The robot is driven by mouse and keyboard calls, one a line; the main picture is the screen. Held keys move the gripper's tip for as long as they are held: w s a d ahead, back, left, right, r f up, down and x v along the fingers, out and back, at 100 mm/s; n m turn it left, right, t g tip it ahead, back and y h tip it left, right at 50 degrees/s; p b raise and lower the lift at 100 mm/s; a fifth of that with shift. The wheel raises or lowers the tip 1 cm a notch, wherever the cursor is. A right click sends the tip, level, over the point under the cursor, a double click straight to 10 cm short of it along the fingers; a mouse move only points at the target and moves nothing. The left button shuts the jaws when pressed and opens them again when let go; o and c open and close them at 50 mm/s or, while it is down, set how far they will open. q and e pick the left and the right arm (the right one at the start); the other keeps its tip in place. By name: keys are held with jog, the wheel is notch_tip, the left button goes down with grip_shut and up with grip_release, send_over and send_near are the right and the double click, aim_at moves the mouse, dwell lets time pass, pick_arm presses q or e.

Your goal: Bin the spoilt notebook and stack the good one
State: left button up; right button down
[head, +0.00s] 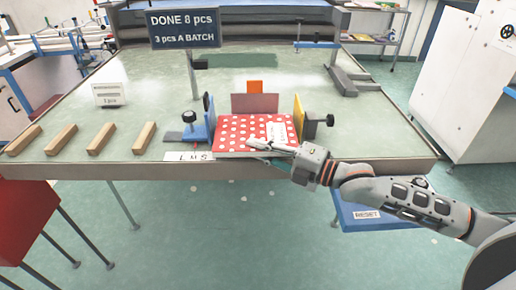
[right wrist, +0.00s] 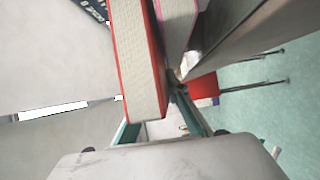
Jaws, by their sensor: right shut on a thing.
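A red notebook with white dots (head: 240,128) and a pale label lies flat in the jig between a blue side wall (head: 210,122) and a yellow side wall (head: 297,113). My right gripper (head: 262,150) is shut on its near edge. In the right wrist view the red notebook's pale page edge (right wrist: 136,62) shows close to the teal fingers (right wrist: 160,120). A pinkish layer with pale pages (right wrist: 176,22) shows beside it, on the table side. Whether the two touch is hard to tell. The left gripper is not in view.
A sign (head: 184,28) reads "DONE 8 pcs, 3 pcs A BATCH". Several wooden bars (head: 61,138) lie on the table's left. A red container or stand (head: 22,225) is at lower left. A blue surface marked RESET (head: 400,220) is below the right edge. The table behind the bars is mostly clear.

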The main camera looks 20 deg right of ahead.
jog(key=shift+f, duration=0.15)
jog(key=c, duration=1.9)
grip_release()
jog(key=shift+f, duration=0.2)
jog(key=shift+s, duration=0.1)
jog(key=s+a+p, duration=0.2)
jog(key=s+p, duration=0.2)
jog(key=s, duration=0.5)
jog(key=shift+s+a+p, duration=0.2)
jog(key=shift+a+p, duration=0.15)
